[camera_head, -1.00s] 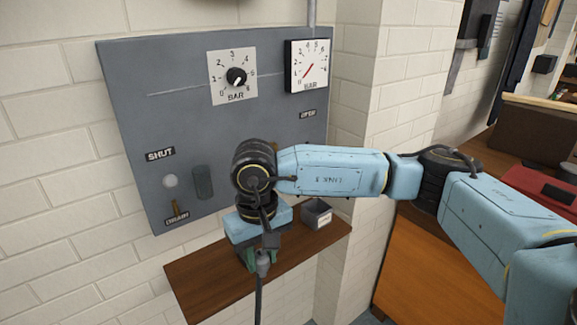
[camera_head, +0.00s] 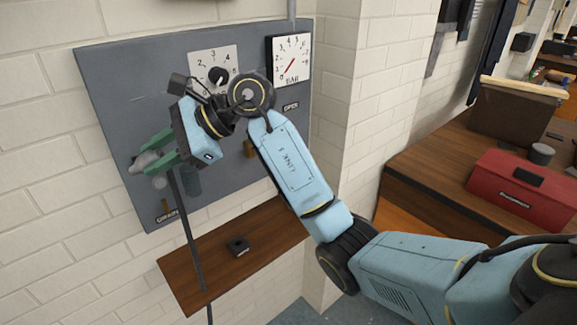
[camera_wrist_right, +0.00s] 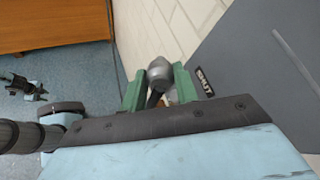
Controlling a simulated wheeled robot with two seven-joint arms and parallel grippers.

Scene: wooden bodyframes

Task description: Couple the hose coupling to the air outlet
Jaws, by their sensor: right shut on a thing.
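My right gripper (camera_head: 150,157) is at the lower left of the grey panel (camera_head: 125,100), its green fingers pointing left. It is shut on the grey hose coupling (camera_head: 146,163), which lies roughly sideways. In the right wrist view the coupling (camera_wrist_right: 160,72) sits between the green fingers (camera_wrist_right: 158,88), with the panel to the right. The dark hose (camera_head: 188,230) hangs from the coupling past the shelf. A pale round fitting (camera_head: 160,183) and a dark grey cylinder (camera_head: 192,181) are on the panel just below the gripper; I cannot tell which is the air outlet. My left gripper is not in view.
A red case (camera_head: 520,190) is on the bench at right.

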